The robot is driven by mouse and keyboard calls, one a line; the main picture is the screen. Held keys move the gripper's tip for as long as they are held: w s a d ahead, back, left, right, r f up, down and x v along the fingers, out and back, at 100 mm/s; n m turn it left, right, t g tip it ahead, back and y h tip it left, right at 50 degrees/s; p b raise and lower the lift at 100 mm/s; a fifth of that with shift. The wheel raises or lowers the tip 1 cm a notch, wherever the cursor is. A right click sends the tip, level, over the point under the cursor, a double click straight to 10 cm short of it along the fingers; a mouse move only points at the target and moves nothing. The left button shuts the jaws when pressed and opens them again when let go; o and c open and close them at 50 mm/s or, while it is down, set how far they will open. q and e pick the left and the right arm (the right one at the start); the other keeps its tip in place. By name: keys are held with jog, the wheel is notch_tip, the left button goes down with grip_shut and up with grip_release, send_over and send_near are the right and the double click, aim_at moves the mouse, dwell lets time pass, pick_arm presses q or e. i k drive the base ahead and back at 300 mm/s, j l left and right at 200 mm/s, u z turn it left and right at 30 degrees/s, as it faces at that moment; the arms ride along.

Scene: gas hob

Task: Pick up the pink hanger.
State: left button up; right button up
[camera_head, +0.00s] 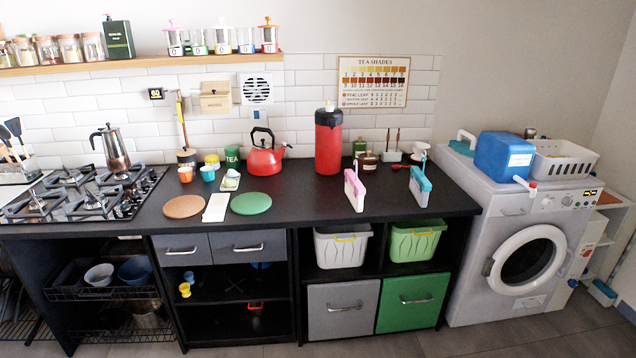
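The thing that best fits the pink hanger (354,189) is a pink and white piece standing upright near the counter's front edge, right of the middle. A similar teal piece (420,184) with a little pink stands to its right, apart from it. The exact shape of both is too small to make out. Neither of my grippers is in view.
The black counter (310,205) is clear around the pink piece. A red canister (328,142) stands behind it, and a red kettle (264,157) to the left. The gas hob (75,197) is far left. A washing machine (530,250) stands right.

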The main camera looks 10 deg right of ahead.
aim_at(355, 191)
jog(key=i+l+u, duration=0.1)
jog(key=l, duration=0.25)
jog(key=i+l, duration=0.25)
jog(key=l, duration=0.15)
jog(key=i+l+u, duration=0.15)
jog(key=l, duration=0.25)
jog(key=i+l, duration=0.2)
jog(key=l, duration=0.2)
jog(key=i+l+u, duration=0.15)
jog(key=l, duration=0.25)
jog(key=i+l+u, duration=0.1)
jog(key=l, duration=0.3)
jog(key=i+l, duration=0.15)
jog(key=l, duration=0.25)
jog(key=u, duration=0.05)
